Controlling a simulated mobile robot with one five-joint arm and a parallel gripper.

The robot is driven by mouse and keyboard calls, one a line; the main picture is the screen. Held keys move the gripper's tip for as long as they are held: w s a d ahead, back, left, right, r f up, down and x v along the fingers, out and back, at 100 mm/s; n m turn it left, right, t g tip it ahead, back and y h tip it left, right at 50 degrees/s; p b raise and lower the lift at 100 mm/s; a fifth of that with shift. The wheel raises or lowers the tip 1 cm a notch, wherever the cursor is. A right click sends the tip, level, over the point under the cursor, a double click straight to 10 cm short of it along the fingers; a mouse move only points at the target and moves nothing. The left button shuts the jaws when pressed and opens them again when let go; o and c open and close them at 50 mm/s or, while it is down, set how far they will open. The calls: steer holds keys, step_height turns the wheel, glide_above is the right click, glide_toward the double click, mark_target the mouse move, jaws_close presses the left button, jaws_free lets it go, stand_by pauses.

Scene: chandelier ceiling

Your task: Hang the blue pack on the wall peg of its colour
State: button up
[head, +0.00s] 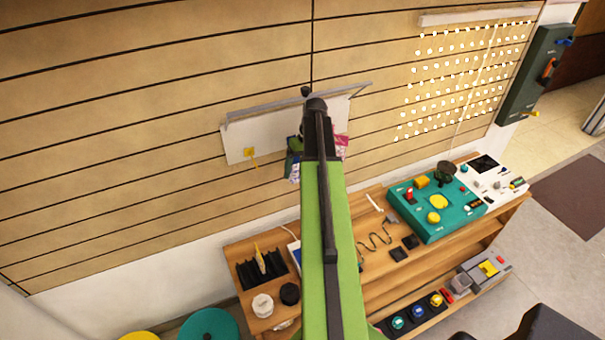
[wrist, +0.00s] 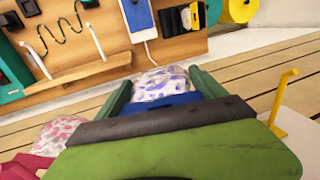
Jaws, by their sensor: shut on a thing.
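The blue pack, a clear bag with blue-flecked contents (wrist: 160,82) and a blue header (wrist: 165,102), sits between the green fingers of my gripper (wrist: 163,84) in the wrist view. My gripper is shut on it. In the head view my arm hides most of it; a sliver of the pack (head: 293,172) shows left of the arm, in front of the white wall board (head: 235,143). A yellow peg (head: 250,152) sticks out of the board's left part and shows at right in the wrist view (wrist: 284,95). No blue peg is visible on this board; its middle is hidden.
A pink-red pack (head: 341,146) is at the board, just right of my arm; it shows lower left in the wrist view (wrist: 55,138). Below stands a wooden bench (head: 375,265) with a teal console (head: 430,215). A dark panel with coloured pegs (head: 540,70) is far right.

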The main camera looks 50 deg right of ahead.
steer(key=shift+w+d+f+b, duration=0.15)
steer(key=shift+w+d, duration=0.1)
steer(key=shift+w, duration=0.35)
steer(key=shift+w+d+f+b, duration=0.2)
steer(key=shift+w+d, duration=0.05)
steer(key=shift+w, duration=0.35)
steer(key=shift+w+d+f+b, duration=0.15)
steer(key=shift+w+d, duration=0.1)
steer(key=shift+w, duration=0.35)
steer(key=o, duration=1.4)
steer(key=shift+c, duration=0.2)
